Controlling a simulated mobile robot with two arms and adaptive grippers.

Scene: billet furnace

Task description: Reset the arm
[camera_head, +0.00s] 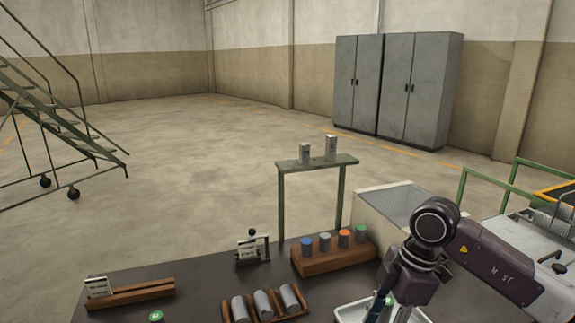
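My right arm (490,262) comes in from the right, bent at a round dark joint, with its wrist pointing down. My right gripper (393,309) is low at the bottom edge, over or in a white tray (350,313). A small bluish-green patch shows at the gripper, but I cannot tell whether it is held. The fingertips are partly hidden and cut off by the frame. My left gripper is not in view.
On the dark table (205,285) stand a wooden block with several colour-topped cylinders (330,263), a wooden rack of grey cylinders (265,305), a small metal device (252,248) and a wooden card holder (130,294). Behind is a narrow stand (318,162) with two grey blocks.

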